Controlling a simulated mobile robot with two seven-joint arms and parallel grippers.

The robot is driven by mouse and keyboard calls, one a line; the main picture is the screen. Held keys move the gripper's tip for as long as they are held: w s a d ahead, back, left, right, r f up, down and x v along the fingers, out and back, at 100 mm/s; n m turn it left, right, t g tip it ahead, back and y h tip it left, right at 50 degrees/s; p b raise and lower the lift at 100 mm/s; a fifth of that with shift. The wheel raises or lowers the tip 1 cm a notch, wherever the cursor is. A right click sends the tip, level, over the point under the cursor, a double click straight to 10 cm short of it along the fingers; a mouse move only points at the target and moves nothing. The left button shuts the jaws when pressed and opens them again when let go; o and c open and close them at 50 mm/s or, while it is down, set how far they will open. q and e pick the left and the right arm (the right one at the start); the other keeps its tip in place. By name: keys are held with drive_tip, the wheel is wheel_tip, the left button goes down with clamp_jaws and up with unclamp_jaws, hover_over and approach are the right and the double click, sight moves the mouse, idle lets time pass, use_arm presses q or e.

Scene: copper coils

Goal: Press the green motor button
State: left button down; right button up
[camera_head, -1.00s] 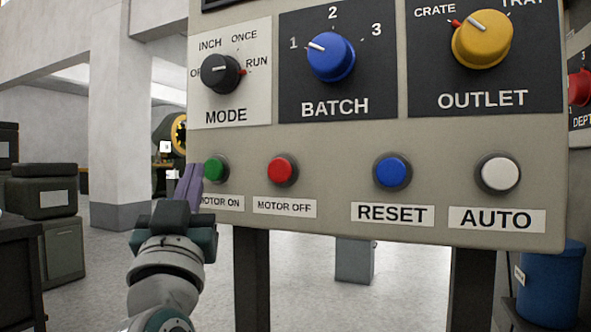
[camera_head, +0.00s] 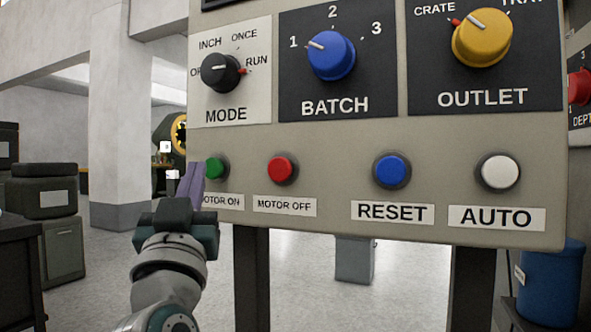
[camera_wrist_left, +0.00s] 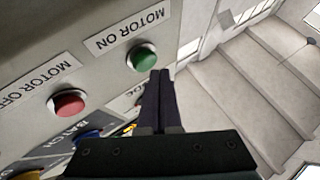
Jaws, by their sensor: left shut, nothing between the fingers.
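The green motor button (camera_head: 215,169) sits at the lower left of the grey control panel, above its MOTOR ON label (camera_head: 222,202). In the head view my left gripper (camera_head: 194,168) is shut and empty, its purple fingers upright just left of the button and overlapping its edge. In the left wrist view the green button (camera_wrist_left: 142,57) shows whole, and the closed fingertips (camera_wrist_left: 160,73) are right beside its lower right rim. Whether they touch it I cannot tell. My right gripper is not in view.
The red MOTOR OFF button (camera_head: 282,169), blue RESET button (camera_head: 392,171) and white AUTO button (camera_head: 499,172) line the same row. Above are the black MODE knob (camera_head: 221,72), blue BATCH knob (camera_head: 331,57) and yellow OUTLET knob (camera_head: 482,39). Open floor lies left of the panel.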

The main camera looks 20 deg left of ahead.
use_arm(q)
drive_tip(key=shift+w, duration=0.25)
drive_tip(key=shift+w+b, duration=0.4)
drive_tip(key=shift+w, duration=0.1)
idle(0.7)
drive_tip(key=shift+s+p, duration=0.85)
drive_tip(key=shift+s, duration=0.1)
